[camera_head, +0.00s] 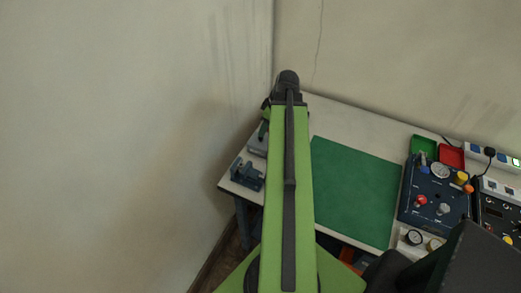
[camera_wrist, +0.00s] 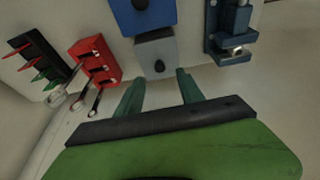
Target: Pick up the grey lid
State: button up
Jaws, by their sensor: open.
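The grey lid (camera_wrist: 157,48) is a light grey block with a black knob, just beyond my fingertips in the wrist view. My gripper (camera_wrist: 160,76) is open and empty, with one teal finger on each side of the lid's near edge. The fingers appear short of the knob, and I cannot tell their height above the lid. In the head view a grey block (camera_head: 257,144) shows left of my green arm and may be this lid. My arm hides most of the gripper there.
A blue block (camera_wrist: 145,17) with a black knob adjoins the grey lid. A blue vise (camera_wrist: 229,38) stands to the right, a red holder (camera_wrist: 94,60) and a dark tool rack (camera_wrist: 40,58) to the left. A green mat (camera_head: 355,190) lies clear beside a blue panel (camera_head: 434,190).

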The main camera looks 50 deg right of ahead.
aim_at(261, 139)
jog(key=b+x, duration=0.5)
jog(key=x, duration=0.1)
jog(key=shift+f, duration=0.2)
jog(key=shift+r, duration=0.2)
jog(key=shift+c, duration=0.5)
grip_shut()
